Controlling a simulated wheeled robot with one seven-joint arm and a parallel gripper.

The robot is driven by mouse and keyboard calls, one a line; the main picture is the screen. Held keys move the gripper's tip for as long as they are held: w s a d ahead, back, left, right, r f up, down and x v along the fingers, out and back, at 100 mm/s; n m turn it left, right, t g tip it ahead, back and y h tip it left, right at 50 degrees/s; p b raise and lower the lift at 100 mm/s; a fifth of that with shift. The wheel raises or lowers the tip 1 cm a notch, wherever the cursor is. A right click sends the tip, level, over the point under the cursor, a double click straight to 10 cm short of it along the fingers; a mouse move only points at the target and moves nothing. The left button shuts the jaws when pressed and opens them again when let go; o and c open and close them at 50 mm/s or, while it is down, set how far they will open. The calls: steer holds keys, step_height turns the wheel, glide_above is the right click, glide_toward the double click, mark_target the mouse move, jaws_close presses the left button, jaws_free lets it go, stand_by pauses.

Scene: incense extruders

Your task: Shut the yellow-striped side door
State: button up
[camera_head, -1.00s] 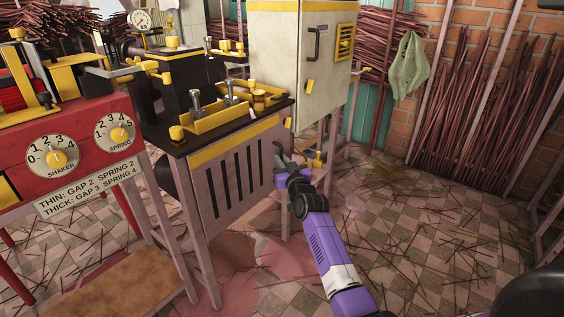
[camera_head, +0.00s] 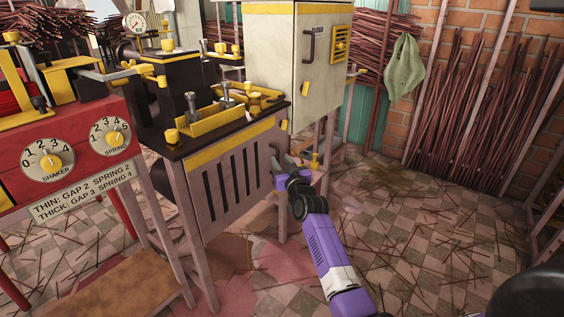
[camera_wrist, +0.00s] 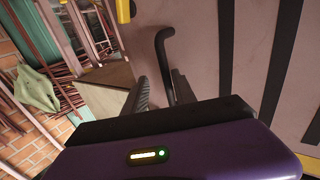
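The side door (camera_head: 232,170) is a pale pink-grey panel with dark vertical slots and a yellow stripe along its top, under the black-topped extruder table. It looks close to flush with the table frame; I cannot tell whether a small gap is left. Its black bar handle (camera_wrist: 164,50) is near the door's right edge. My gripper (camera_head: 280,165) is at that handle. In the wrist view my gripper (camera_wrist: 161,88) has its two dark fingers apart, with the handle's lower part appearing between them. Whether they touch it is unclear.
A cream cabinet (camera_head: 292,65) with its own black handle stands behind the table. A red control panel (camera_head: 70,150) with dials is at the left. Incense sticks litter the tiled floor (camera_head: 420,240); floor to the right is otherwise open. Stick bundles lean on the brick wall.

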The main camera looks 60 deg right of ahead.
steer(key=p+v, duration=0.2)
steer(key=v, duration=0.5)
steer(key=shift+s+a, duration=0.2)
steer(key=shift+s, duration=0.05)
steer(key=shift+r, duration=0.1)
steer(key=s+a+n+t+y, duration=0.1)
steer(key=s+a, duration=0.3)
steer(key=a, duration=0.6)
steer(key=s+a+n+t+y, duration=0.1)
steer(key=s+a, duration=0.2)
steer(key=a, duration=0.7)
steer(key=s+a+n+t+y, duration=0.15)
steer(key=s+a, duration=0.25)
steer(key=a, duration=0.6)
steer(key=s+a+n+g+y, duration=0.2)
steer(key=s+a+n+y, duration=0.55)
steer(key=s+a, duration=1)
step_height(320, 180, up, 34)
steer(key=m+y+p, duration=0.1)
steer(key=m+p, duration=0.1)
steer(key=p, duration=3.1)
steer(key=shift+a+y, duration=0.3)
steer(key=shift+w+d, duration=0.1)
